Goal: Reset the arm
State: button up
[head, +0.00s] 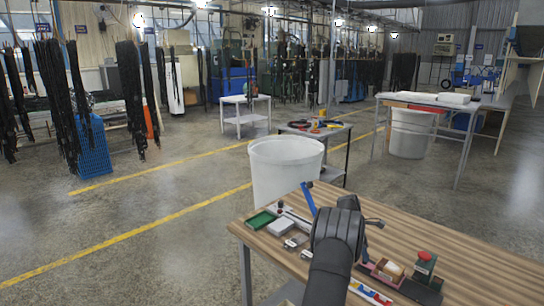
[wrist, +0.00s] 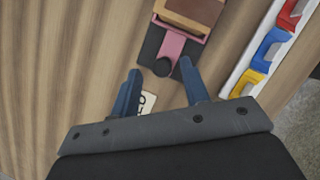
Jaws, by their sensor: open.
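My gripper (wrist: 161,72) shows in the wrist view with its two blue fingers spread apart and nothing between their tips. It is above the wooden tabletop (wrist: 70,70), near a dark base with a pink bracket (wrist: 172,45) that carries a brown block (wrist: 190,12). A small white label with dark lettering (wrist: 147,103) shows between the fingers, partly hidden by the gripper body. In the head view my dark arm rises over the wood-topped table (head: 460,262), and a blue finger shows left of the wrist.
A white tray with red, blue and yellow pieces (wrist: 262,55) lies right of my gripper. A green tray (head: 262,221), a white box (head: 281,227) and a red-topped block (head: 424,262) are on the table. A white bin (head: 285,170) stands behind it.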

jog(key=shift+x, duration=1.1)
jog(key=shift+s+d+f, duration=0.1)
jog(key=shift+s+d, duration=0.05)
jog(key=shift+d, duration=0.1)
jog(key=o, duration=1.1)
jog(key=shift+o, duration=0.9)
jog(key=shift+a+r, duration=0.2)
jog(key=s+a+r+n+t+h, duration=0.1)
jog(key=s+a+r+n+h, duration=0.1)
jog(key=s+a+r, duration=0.6)
jog(key=s+a+r+n+t+h, duration=0.2)
jog(key=s+a+r+n, duration=0.15)
jog(key=a+r, duration=0.7)
jog(key=d+f, duration=0.6)
jog(key=d, duration=0.2)
jog(key=shift+w+m, duration=0.35)
jog(key=shift+w, duration=0.15)
